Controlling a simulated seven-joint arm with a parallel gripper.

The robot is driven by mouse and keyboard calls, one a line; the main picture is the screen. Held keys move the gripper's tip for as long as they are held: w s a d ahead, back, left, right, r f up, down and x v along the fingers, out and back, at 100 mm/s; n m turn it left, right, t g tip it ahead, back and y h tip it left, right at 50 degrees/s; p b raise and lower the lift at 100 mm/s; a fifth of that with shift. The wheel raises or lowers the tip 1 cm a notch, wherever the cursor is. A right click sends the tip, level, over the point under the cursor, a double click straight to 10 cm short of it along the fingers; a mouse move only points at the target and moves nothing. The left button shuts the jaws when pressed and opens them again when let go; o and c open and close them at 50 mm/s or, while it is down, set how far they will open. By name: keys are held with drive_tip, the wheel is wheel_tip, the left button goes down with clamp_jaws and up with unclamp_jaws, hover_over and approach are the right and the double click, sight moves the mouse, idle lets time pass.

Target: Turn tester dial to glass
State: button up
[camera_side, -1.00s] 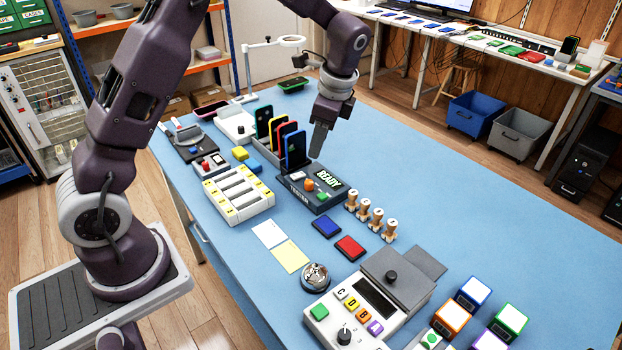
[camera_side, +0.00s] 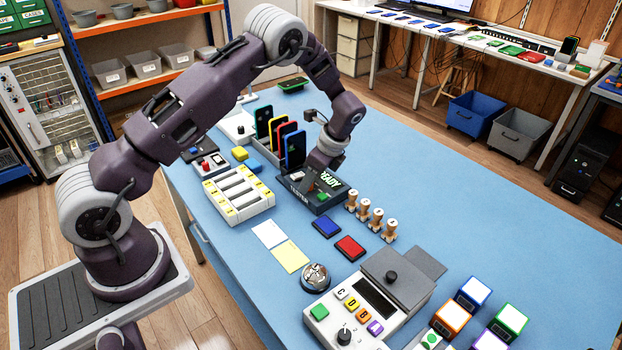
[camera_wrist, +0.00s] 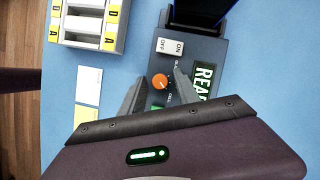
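The dark tester (camera_side: 318,203) stands in mid-table with a lit READY display (camera_side: 331,181); the display also shows in the wrist view (camera_wrist: 203,82). Its orange dial (camera_wrist: 159,81) shows in the wrist view, with a small pale mark; the tiny labels around it are too small to read surely. A white ON/OFF switch (camera_wrist: 171,47) and a partly covered green button (camera_wrist: 156,107) are on the same face. My gripper (camera_wrist: 160,75) is open, pointing down, one finger on each side of the dial; contact cannot be told. In the side view my gripper (camera_side: 313,178) hides the dial.
Upright phones in a rack (camera_side: 294,149) stand close behind the tester. Wooden stamps (camera_side: 376,215), blue and red pads (camera_side: 349,247) and a white battery tray (camera_side: 238,193) lie around it. A keypad machine (camera_side: 355,305) is in front. Bare blue table lies to the right.

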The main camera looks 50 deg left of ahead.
clamp_jaws()
drive_tip(key=shift+n, duration=0.3)
drive_tip(key=n+g, duration=0.1)
drive_tip(key=n, duration=0.2)
drive_tip(key=shift+w+n+h, duration=0.15)
drive_tip(key=shift+n+h, duration=0.25)
drive_tip(key=n, duration=0.2)
drive_tip(key=n+g+h, duration=0.1)
drive_tip(key=n, duration=0.1)
drive_tip(key=shift+w+a+n, duration=0.1)
drive_tip(key=shift+a+n, duration=0.05)
drive_tip(key=shift+n, duration=0.15)
drive_tip(key=n+h, duration=0.2)
drive_tip(key=n, duration=0.2)
drive_tip(key=shift+a+n+g, duration=0.1)
drive_tip(key=shift+n+g, duration=0.2)
drive_tip(key=shift+g, duration=0.1)
drive_tip(key=n+h, duration=0.1)
drive_tip(key=n, duration=0.3)
drive_tip(key=shift+a+h, duration=0.1)
drive_tip(key=shift+h, duration=0.3)
drive_tip(key=shift+n, duration=0.3)
drive_tip(key=shift+o, duration=1.1)
unclamp_jaws()
